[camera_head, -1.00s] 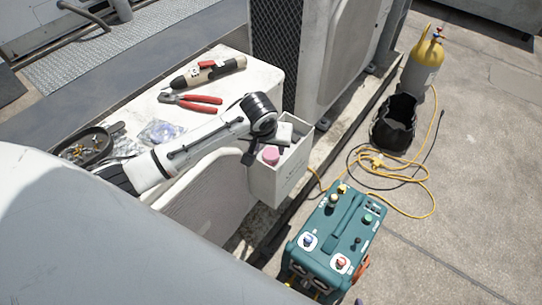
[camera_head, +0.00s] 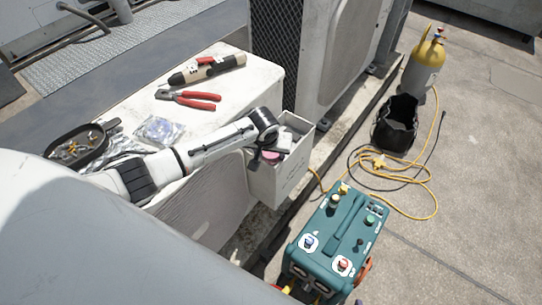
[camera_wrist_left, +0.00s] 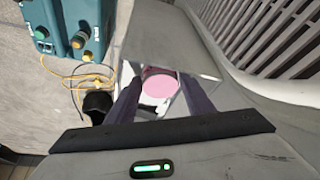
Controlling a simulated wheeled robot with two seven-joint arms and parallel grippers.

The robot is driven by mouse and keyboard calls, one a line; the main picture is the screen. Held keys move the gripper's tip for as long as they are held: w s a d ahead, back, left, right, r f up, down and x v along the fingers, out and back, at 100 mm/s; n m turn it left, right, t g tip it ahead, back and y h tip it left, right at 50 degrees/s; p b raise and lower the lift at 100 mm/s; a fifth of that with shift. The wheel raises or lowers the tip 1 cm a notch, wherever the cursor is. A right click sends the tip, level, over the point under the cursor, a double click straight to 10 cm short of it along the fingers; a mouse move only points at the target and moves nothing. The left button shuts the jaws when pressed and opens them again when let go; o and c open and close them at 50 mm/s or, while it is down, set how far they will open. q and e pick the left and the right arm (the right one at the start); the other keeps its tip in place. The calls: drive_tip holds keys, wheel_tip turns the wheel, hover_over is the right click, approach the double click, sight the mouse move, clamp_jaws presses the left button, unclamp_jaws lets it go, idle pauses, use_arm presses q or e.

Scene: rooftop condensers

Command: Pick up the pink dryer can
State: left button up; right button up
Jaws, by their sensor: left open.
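The pink dryer can (camera_head: 270,156) stands in a white open-topped box (camera_head: 283,183) fixed to the side of the condenser. Only its round pink top shows clearly; the box wall hides the rest. In the left wrist view the pink top (camera_wrist_left: 159,86) lies between the two dark fingers. My left gripper (camera_head: 267,152) is over the box mouth, close to the can. In the wrist view the left gripper (camera_wrist_left: 160,84) is open, with one finger on each side of the can. I cannot tell if either finger touches it. My right gripper is not in view.
The condenser top (camera_head: 135,112) holds red-handled pliers (camera_head: 190,98), a cylindrical tool (camera_head: 207,70), a plastic bag (camera_head: 158,130) and a black tray (camera_head: 82,146) of small parts. A teal machine (camera_head: 330,245), yellow hose, black bucket (camera_head: 396,125) and yellow-topped cylinder (camera_head: 424,65) stand on the ground.

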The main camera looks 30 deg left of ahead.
use_arm(q)
drive_tip(key=c, duration=0.7)
drive_tip(key=shift+r, duration=0.1)
